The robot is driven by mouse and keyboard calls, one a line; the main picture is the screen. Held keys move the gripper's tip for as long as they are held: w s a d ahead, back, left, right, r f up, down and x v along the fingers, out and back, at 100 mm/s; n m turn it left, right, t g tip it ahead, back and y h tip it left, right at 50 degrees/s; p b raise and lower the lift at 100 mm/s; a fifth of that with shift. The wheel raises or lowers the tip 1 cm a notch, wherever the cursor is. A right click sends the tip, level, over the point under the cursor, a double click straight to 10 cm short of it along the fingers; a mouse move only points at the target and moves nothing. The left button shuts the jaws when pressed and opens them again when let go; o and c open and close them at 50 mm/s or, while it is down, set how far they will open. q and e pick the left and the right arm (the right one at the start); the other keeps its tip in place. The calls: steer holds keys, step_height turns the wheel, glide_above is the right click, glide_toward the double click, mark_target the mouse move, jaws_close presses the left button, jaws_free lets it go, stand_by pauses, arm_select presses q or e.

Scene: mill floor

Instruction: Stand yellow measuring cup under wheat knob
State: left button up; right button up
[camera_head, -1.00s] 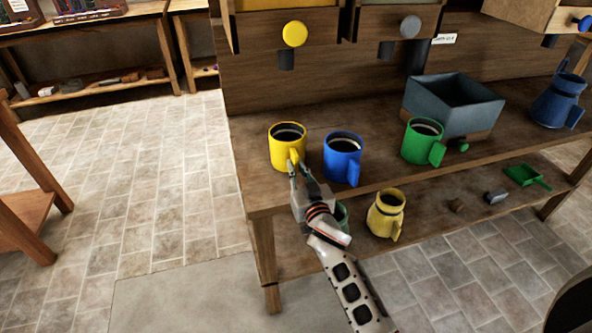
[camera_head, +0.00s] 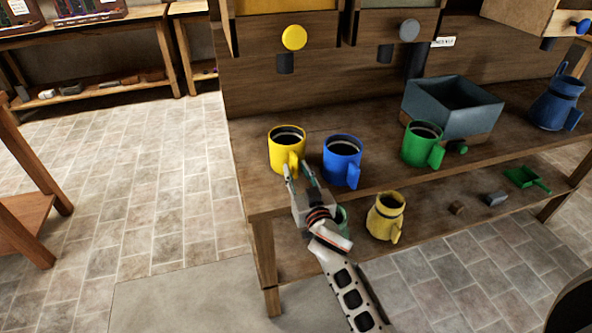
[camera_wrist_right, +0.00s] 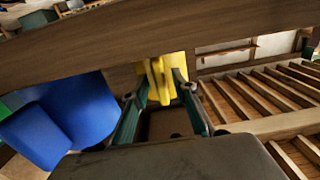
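A yellow cup (camera_head: 284,153) stands upright at the left front of the bench top (camera_head: 300,194), its handle towards me. Above and behind it a yellow round knob (camera_head: 294,37) sits on a wooden front, with a dark spout (camera_head: 285,64) below. No readable label shows which knob is wheat. My right gripper (camera_head: 297,173) is open at the cup's handle. In the right wrist view the spread fingers (camera_wrist_right: 160,103) lie either side of the yellow handle (camera_wrist_right: 158,80), with gaps; contact cannot be told. My left gripper is not in view.
A blue cup (camera_head: 341,158) stands close to the right of my gripper, a green cup (camera_head: 421,147) farther right. A grey bin (camera_head: 455,105) and blue jug (camera_head: 555,105) are behind. The lower shelf holds a yellow jug (camera_head: 384,218). A grey knob (camera_head: 410,30) is right of the yellow one.

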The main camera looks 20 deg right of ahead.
steer(key=s, duration=1.1)
steer(key=s+d+f+n+g+y, duration=0.2)
steer(key=s+f+g, duration=0.5)
steer(key=s+f, duration=1.4)
steer(key=shift+s+d+f+n, duration=0.25)
steer(key=shift+s+d+n, duration=0.25)
steer(key=shift+s+n, duration=0.45)
